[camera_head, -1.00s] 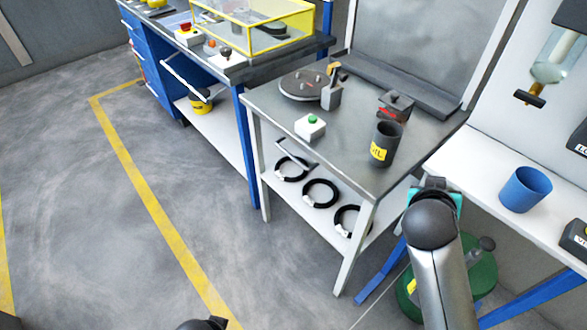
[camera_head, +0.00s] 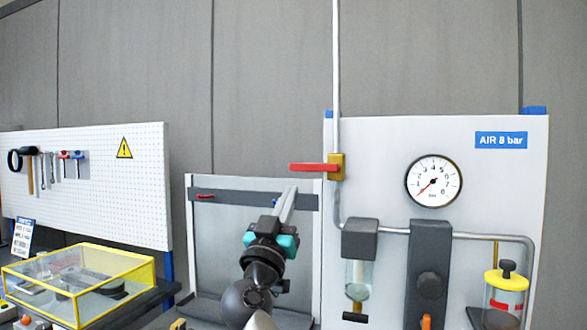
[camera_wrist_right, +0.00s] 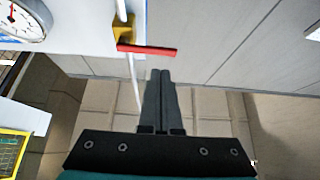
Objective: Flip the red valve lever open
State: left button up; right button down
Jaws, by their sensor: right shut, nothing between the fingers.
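The red valve lever (camera_head: 310,167) points left, level, from its brass-yellow valve body (camera_head: 336,166) on the vertical grey pipe, so it lies across the pipe. My right gripper (camera_head: 290,188) points up just below and left of the lever, with its fingers together and empty. In the right wrist view the lever (camera_wrist_right: 148,50) lies just beyond the shut fingertips (camera_wrist_right: 161,71), with a small gap in the picture. Whether they touch in depth I cannot tell. The valve body (camera_wrist_right: 123,27) shows to its left there. My left gripper is out of view.
The white air panel (camera_head: 380,150) carries a pressure gauge (camera_head: 433,181) with its needle near the low end, and filter units below. A pegboard with tools (camera_head: 100,190) and a yellow-framed clear box (camera_head: 80,280) stand at left. Space left of the lever is clear.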

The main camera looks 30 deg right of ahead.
aim_at(298, 165)
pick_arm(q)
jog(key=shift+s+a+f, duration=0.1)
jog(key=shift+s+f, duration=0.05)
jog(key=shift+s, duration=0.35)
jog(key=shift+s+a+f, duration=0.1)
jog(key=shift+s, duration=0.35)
pick_arm(e)
jog(key=r, duration=0.2)
jog(key=r+h, duration=0.1)
jog(key=shift+a+r+m+t, duration=0.3)
jog(key=shift+a+r, duration=0.05)
jog(key=shift+r, duration=0.05)
jog(key=p+x, duration=0.4)
jog(key=x, duration=0.6)
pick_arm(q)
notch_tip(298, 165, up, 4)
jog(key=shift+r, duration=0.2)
pick_arm(e)
notch_tip(298, 165, down, 4)
jog(key=shift+s+f, duration=0.1)
jog(key=shift+n, duration=0.4)
